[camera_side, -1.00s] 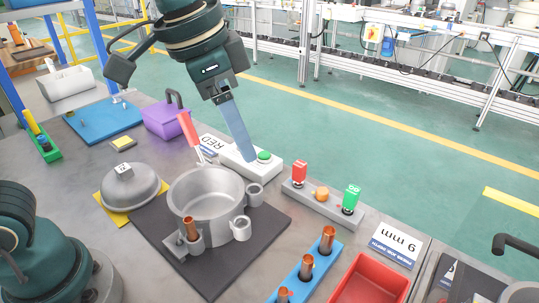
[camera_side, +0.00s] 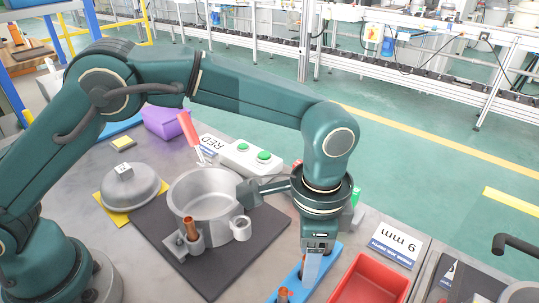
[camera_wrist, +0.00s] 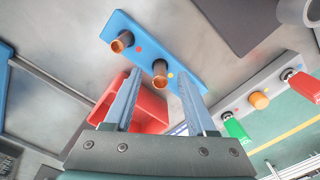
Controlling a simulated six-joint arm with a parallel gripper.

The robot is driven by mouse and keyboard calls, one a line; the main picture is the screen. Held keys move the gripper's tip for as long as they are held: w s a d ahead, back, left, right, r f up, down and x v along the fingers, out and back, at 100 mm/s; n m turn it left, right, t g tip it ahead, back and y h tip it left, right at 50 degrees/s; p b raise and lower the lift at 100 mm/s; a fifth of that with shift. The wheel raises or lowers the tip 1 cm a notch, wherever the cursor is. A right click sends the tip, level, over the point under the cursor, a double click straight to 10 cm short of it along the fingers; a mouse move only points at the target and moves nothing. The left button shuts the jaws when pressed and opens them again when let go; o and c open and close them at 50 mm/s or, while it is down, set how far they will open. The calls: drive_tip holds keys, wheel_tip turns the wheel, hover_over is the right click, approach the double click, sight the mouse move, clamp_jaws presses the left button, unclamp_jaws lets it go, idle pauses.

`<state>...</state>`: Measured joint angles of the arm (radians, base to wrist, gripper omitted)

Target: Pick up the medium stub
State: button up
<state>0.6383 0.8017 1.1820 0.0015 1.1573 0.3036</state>
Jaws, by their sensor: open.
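The blue rack (camera_side: 332,259) holds copper stubs in a row near the table's front. In the wrist view it also shows (camera_wrist: 190,70), with the medium stub (camera_wrist: 160,73) at its middle and another stub (camera_wrist: 122,41) towards its left end. In the side view my gripper (camera_side: 309,277) points down over the rack and hides the medium stub; the near stub (camera_side: 284,295) shows. In the wrist view my gripper (camera_wrist: 160,80) is open and empty, and the medium stub appears between its fingers. I cannot tell how far the fingertips are above it.
A red bin (camera_side: 372,281) stands right beside the rack. A pot (camera_side: 207,205) with an upright copper stub (camera_side: 190,228) at its side sits on a dark mat (camera_side: 255,240).

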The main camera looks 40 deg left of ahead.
drive_tip(key=shift+f, duration=0.7)
clamp_jaws()
drive_tip(key=shift+r, duration=0.1)
